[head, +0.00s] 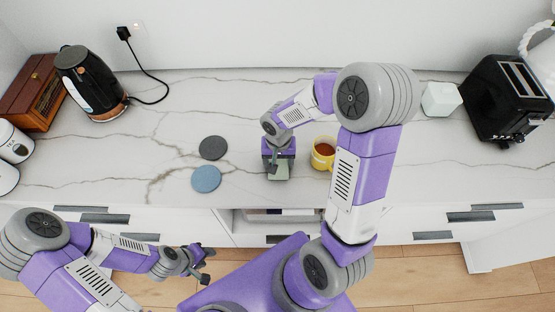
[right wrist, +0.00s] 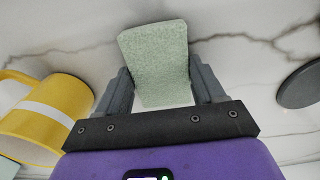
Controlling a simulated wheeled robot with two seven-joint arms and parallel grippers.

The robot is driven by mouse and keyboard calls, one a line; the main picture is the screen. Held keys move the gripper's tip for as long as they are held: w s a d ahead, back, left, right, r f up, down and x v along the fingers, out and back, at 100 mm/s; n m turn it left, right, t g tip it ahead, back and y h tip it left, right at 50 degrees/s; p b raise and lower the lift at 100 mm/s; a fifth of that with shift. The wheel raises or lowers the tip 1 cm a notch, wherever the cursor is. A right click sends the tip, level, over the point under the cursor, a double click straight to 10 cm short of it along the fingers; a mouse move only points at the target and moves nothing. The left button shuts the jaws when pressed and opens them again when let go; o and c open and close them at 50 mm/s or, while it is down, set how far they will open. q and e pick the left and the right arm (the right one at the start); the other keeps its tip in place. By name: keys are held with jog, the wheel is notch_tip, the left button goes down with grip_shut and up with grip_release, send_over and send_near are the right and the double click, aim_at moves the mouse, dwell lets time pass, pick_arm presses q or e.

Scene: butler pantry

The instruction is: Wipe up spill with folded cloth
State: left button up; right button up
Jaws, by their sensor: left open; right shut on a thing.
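The folded cloth (right wrist: 155,62) is pale green and stands between the fingers of my right gripper (right wrist: 162,84) in the right wrist view. In the head view my right gripper (head: 278,172) is over the counter's front part, shut on the cloth (head: 279,171), just left of the yellow mug. I cannot tell whether the cloth touches the counter. I cannot make out a spill apart from the marble veins; the gripper and arm hide part of the surface. My left gripper (head: 204,270) is open and empty, low in front of the cabinets.
A yellow mug (head: 322,154) with brown liquid stands close right of my right gripper. A dark coaster (head: 213,148) and a blue coaster (head: 206,179) lie to the left. A kettle (head: 90,83) stands back left, a toaster (head: 506,98) right. The marble counter (head: 440,160) is clear at right.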

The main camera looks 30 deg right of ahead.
jog(key=shift+a, duration=0.1)
jog(key=shift+w+a+b, duration=0.3)
jog(key=shift+w+a, duration=0.25)
jog(key=shift+a, duration=0.3)
jog(key=shift+w+a+b, duration=0.3)
jog(key=shift+w+a, duration=0.2)
jog(key=shift+a, duration=0.3)
jog(key=shift+d, duration=0.1)
jog(key=shift+s+d, duration=0.55)
jog(key=shift+d, duration=0.3)
jog(key=shift+s+d, duration=0.5)
jog(key=shift+d, duration=0.3)
jog(key=shift+w+a, duration=0.1)
jog(key=shift+a, duration=0.1)
jog(key=shift+w+a+b, duration=0.3)
jog(key=shift+w+a, duration=0.15)
jog(key=shift+a, duration=0.25)
